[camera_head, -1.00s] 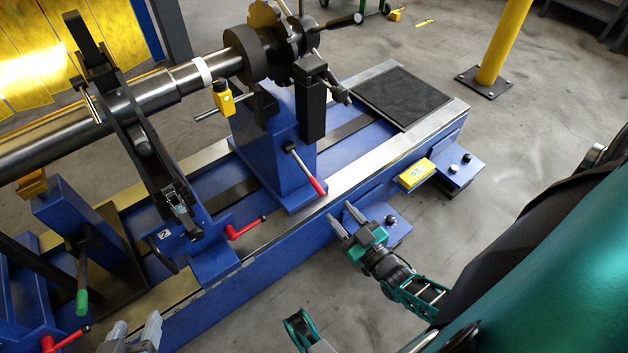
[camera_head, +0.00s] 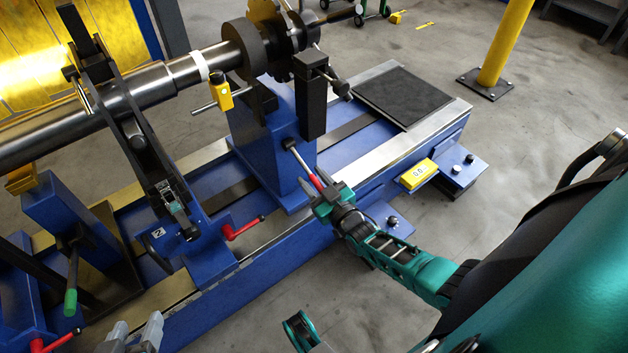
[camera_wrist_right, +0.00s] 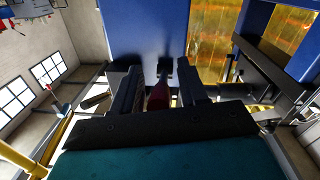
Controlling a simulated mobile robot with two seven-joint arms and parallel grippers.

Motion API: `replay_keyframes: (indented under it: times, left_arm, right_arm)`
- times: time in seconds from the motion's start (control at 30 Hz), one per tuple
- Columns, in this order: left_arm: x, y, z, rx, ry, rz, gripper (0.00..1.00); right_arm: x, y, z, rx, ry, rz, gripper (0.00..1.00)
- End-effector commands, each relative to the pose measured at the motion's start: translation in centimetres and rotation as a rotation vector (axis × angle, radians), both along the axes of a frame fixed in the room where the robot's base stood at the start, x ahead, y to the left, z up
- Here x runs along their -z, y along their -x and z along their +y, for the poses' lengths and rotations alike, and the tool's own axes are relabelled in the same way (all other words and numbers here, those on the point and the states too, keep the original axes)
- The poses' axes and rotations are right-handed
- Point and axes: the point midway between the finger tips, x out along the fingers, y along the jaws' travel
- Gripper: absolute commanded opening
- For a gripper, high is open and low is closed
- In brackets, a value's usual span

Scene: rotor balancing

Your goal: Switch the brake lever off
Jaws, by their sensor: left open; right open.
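The brake lever, a metal rod (camera_head: 298,160) with a red grip, sticks out of the front of the blue pedestal (camera_head: 262,150) and slopes down to the right. My right gripper (camera_head: 317,181) is at its red end, with the fingers open on either side of the grip. In the right wrist view the dark red grip (camera_wrist_right: 158,95) lies between the two dark fingers (camera_wrist_right: 160,88), with gaps visible beside it. My left gripper (camera_head: 135,338) is open and empty at the bottom left, in front of the blue bed.
A steel shaft (camera_head: 140,95) runs above the blue bed. Another red-handled lever (camera_head: 243,229) sits on the nearer roller stand, left of my right gripper. A yellow box (camera_head: 418,174) is on the bed's front side.

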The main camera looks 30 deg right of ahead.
Motion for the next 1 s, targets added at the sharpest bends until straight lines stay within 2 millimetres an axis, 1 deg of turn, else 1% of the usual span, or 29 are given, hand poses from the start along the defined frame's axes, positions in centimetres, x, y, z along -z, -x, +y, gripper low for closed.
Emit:
replay_keyframes:
  times: [0.07,0.5,1.0]
  left_arm:
    - [-0.06,-0.05,0.00,0.000,0.001,-0.002,0.51]
    - [-0.11,-0.21,0.23,-0.005,-0.002,-0.008,0.51]
    - [-0.28,-0.23,0.28,-0.006,-0.003,-0.007,0.51]
  right_arm:
    - [-0.01,0.01,-0.01,0.000,0.000,0.000,0.43]
    - [-0.01,0.04,-0.01,0.000,0.000,-0.001,0.01]
    - [-0.14,0.07,0.00,0.001,0.000,0.003,0.00]
